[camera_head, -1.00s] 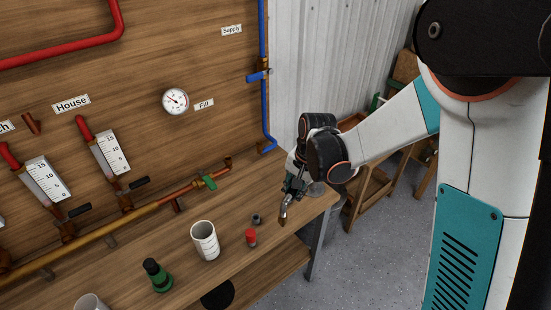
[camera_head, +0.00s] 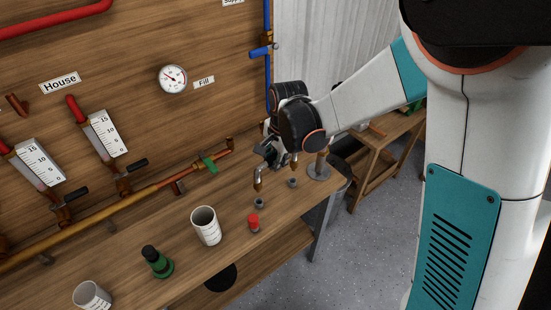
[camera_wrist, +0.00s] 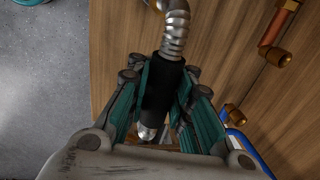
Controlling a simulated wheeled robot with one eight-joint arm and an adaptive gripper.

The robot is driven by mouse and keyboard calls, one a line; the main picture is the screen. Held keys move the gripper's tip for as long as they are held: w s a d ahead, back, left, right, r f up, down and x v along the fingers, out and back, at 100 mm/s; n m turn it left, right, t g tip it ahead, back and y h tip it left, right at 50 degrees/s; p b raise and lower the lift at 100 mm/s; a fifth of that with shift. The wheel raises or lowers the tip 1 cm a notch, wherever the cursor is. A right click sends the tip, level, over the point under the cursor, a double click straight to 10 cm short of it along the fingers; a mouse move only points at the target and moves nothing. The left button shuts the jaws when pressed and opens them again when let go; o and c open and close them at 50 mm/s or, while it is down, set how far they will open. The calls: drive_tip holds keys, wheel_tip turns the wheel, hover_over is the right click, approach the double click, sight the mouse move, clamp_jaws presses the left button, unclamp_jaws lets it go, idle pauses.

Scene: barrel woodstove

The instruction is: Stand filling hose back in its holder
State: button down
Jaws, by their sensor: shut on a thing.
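My gripper (camera_head: 272,155) is shut on the filling hose, gripping its black sleeve (camera_wrist: 162,85) between the teal fingers in the wrist view. The hose's ribbed metal neck (camera_wrist: 175,35) bends beyond the sleeve. In the head view, a bent metal spout (camera_head: 258,178) with a copper tip hangs below my gripper, just above a small grey ring-shaped socket (camera_head: 259,203) on the bench. A second small grey socket (camera_head: 292,183) sits to its right, below another copper tip (camera_head: 295,161). I cannot tell which socket is the holder, nor whether the tip touches one.
A round grey base (camera_head: 319,171) stands near the bench's right end. Pipes and valves run along the wooden panel (camera_head: 225,110).

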drive_tip(key=shift+f+b, duration=1.05)
drive_tip(key=shift+f, duration=0.8)
drive_tip(key=shift+f+b, duration=1.65)
drive_tip(key=shift+f, duration=0.05)
idle(0.8)
drive_tip(key=c, duration=1.3)
unclamp_jaws()
drive_tip(key=shift+c, duration=0.2)
drive_tip(key=shift+r, duration=0.1)
drive_tip(key=r+p, duration=0.1)
drive_tip(key=r, duration=0.1)
drive_tip(key=r+p, duration=0.1)
drive_tip(key=r, duration=0.1)
drive_tip(key=s+r+p, duration=0.1)
drive_tip(key=p, duration=0.1)
drive_tip(key=shift+d+r, duration=0.25)
drive_tip(key=shift+r, duration=0.15)
